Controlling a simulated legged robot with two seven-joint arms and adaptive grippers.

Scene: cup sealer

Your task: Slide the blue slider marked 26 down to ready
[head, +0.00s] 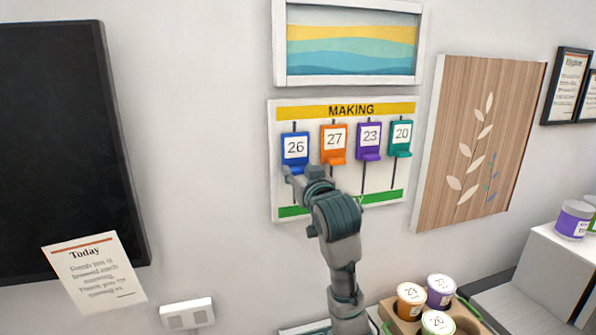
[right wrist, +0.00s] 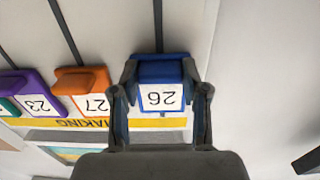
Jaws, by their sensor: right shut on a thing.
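The blue slider marked 26 (head: 295,146) sits near the top of its slot, at the left of the white board (head: 281,178). It is below the yellow MAKING band (head: 350,110). A green band (head: 289,212) runs along the board's bottom, its wording mostly hidden by my right arm. My right gripper (head: 290,173) is at the slider's lower tab, shut on it. In the right wrist view, upside down, its fingers flank the blue slider (right wrist: 160,71) on both sides. My left gripper is not in view.
Orange slider 27 (head: 334,140), purple slider 23 (head: 369,138) and teal slider 20 (head: 401,137) stand at the top of neighbouring slots. A cup carrier (head: 465,318) with several marked cups is at the lower right. A wall outlet (head: 187,314) is at the lower left.

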